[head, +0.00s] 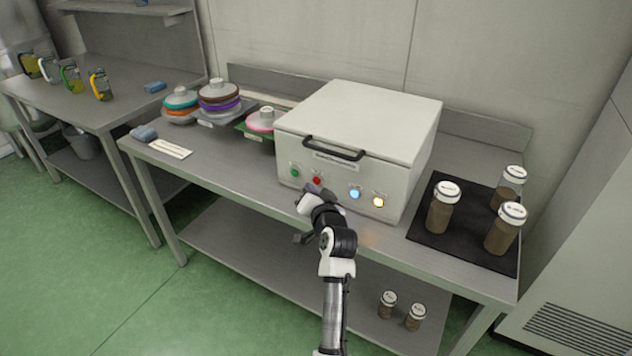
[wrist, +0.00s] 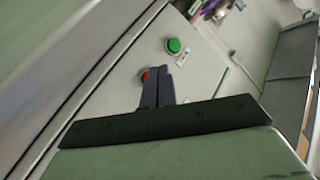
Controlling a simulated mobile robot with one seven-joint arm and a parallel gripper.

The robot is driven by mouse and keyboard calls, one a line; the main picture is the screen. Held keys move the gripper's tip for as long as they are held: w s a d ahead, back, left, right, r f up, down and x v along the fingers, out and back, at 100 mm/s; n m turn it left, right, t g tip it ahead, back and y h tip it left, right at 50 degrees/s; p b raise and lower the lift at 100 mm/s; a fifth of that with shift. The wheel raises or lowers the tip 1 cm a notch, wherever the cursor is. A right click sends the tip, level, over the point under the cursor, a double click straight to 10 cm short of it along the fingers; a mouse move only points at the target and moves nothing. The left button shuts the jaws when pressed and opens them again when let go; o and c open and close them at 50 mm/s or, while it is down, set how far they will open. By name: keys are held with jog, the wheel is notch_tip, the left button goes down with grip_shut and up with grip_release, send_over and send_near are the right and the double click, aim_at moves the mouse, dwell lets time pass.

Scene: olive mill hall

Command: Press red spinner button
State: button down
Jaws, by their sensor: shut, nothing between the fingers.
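The red button (head: 317,181) is on the front panel of a white box-shaped machine (head: 375,115), labelled and with a black handle on its lid. A green button (head: 295,173) is to its left. My gripper (head: 313,189) is shut and empty in front of the panel, just below the red button in the head view. In the wrist view, the shut dark fingers (wrist: 158,88) point at the panel and partly cover the red button (wrist: 145,76). The green button (wrist: 174,46) is clear of them. I cannot tell whether the fingertips touch the red button.
Several capped jars stand on a black mat (head: 425,222) at the right. Stacked coloured discs (head: 219,96) stand left of the machine. The metal table's (head: 225,166) front left is mostly clear.

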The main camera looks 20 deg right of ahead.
jog(key=shift+w+d, duration=0.1)
jog(key=shift+d, duration=0.05)
dwell(0.3)
jog(key=shift+w+d, duration=0.2)
jog(key=shift+w+d+b, duration=0.2)
jog(key=shift+d+b, duration=0.1)
jog(key=shift+b, duration=0.05)
dwell(0.6)
jog(key=shift+s+a+p, duration=0.3)
jog(key=shift+s+a, duration=0.2)
jog(key=shift+a, duration=0.15)
dwell(0.3)
jog(key=s+a, duration=0.1)
jog(key=a, duration=0.1)
jog(key=s+a+p, duration=0.1)
jog(key=s+a, duration=0.1)
dwell(0.4)
dwell(0.5)
